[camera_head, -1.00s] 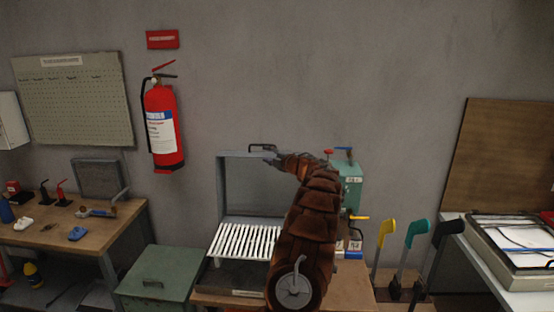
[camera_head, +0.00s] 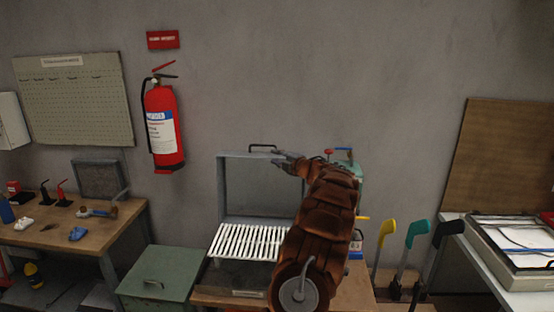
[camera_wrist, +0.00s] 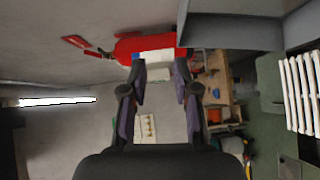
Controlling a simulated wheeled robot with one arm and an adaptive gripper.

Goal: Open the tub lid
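A green box (camera_head: 158,277) with a flat, shut lid and a bar handle (camera_head: 153,283) stands low, left of the central bench. On that bench is a grey case whose lid (camera_head: 262,187) stands upright against the wall side, with a dark handle (camera_head: 263,148) on its top edge. I cannot tell for certain which of the two is the tub. My gripper (camera_head: 278,161) is open and empty, in front of the raised lid's upper right part, just below and right of the handle. The wrist view shows its two fingers (camera_wrist: 161,66) apart with nothing between them.
White slats (camera_head: 246,242) lie across the grey case. A teal unit (camera_head: 352,175) stands behind my arm. A red fire extinguisher (camera_head: 163,128) hangs on the wall; it also shows in the wrist view (camera_wrist: 125,48). A wooden table (camera_head: 60,235) is at left. Coloured paddles (camera_head: 412,237) stand at right.

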